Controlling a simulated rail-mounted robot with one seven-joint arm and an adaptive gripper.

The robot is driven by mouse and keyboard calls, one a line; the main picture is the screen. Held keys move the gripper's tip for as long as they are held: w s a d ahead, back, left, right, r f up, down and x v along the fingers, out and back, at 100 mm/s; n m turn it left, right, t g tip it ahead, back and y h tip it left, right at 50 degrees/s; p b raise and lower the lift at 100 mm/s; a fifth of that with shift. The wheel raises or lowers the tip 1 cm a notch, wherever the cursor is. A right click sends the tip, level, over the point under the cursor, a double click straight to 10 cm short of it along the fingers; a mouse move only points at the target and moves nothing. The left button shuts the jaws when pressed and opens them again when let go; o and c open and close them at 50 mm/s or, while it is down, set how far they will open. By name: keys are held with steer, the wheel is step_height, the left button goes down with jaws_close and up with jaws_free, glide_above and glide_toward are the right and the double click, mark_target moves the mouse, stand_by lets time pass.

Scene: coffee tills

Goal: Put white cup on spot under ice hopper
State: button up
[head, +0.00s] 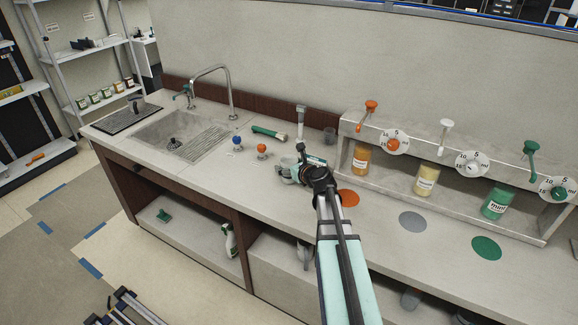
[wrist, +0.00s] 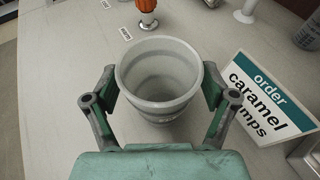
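The white cup (wrist: 160,75) stands upright on the counter, its open mouth facing the wrist camera. In the head view the cup (head: 286,168) is partly hidden by my gripper (head: 300,170). In the wrist view my gripper's fingers (wrist: 160,85) are spread, one on each side of the cup, close to its wall. I see no clear squeeze on it; contact is hard to tell. I cannot clearly make out an ice hopper or the spot under it. A grey upright fixture (head: 301,118) stands behind the cup.
An order card (wrist: 265,98) lies just right of the cup. An orange-topped item (wrist: 147,10) is beyond it. Orange (head: 348,198), grey (head: 412,221) and green (head: 486,248) spots lie before the syrup pump shelf (head: 520,215). A sink (head: 180,135) is at left.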

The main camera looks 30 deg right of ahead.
steer(key=shift+r, duration=0.1)
steer(key=shift+s+r, duration=0.15)
steer(key=a+b+v, duration=0.1)
steer(key=v, duration=0.9)
steer(key=shift+s+d+b, duration=0.35)
steer(key=shift+s+d, duration=0.05)
steer(key=shift+d, duration=0.15)
steer(key=shift+o, duration=0.6)
steer(key=shift+s+r, duration=0.2)
steer(key=shift+s, duration=0.05)
steer(key=shift+s+r, duration=0.1)
steer(key=shift+s, duration=0.05)
steer(key=shift+d, duration=0.15)
